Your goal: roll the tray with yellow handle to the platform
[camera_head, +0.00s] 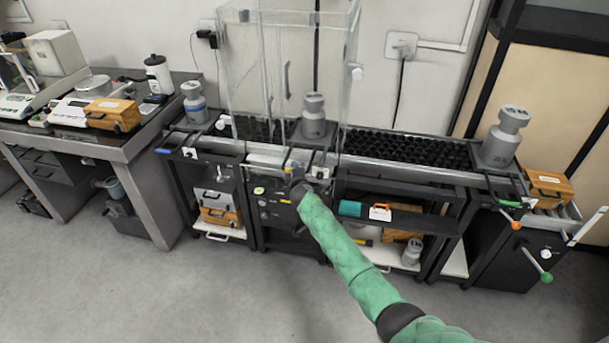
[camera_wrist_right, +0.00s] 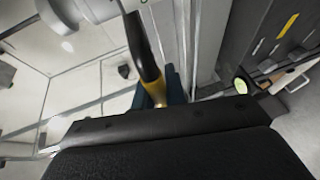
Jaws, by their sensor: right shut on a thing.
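My right gripper (camera_head: 297,184) is at the front of the middle of the bench, at the yellow handle (camera_head: 289,168). The right wrist view shows the black-and-yellow handle (camera_wrist_right: 152,84) between the dark blue fingers (camera_wrist_right: 160,90), and the gripper is shut on it. A grey weight (camera_head: 314,116) stands upright behind the handle, inside the clear glass enclosure (camera_head: 345,60). The tray under this weight is mostly hidden, and I cannot tell its edges from the platform. My left gripper is not in view.
A blue-handled tray part (camera_head: 163,151) is left, near another grey weight (camera_head: 194,102). A large weight (camera_head: 504,137) stands right, with a green handle (camera_head: 510,204) below. Black rollers (camera_head: 405,150) run along the bench. The floor (camera_head: 230,290) in front is clear.

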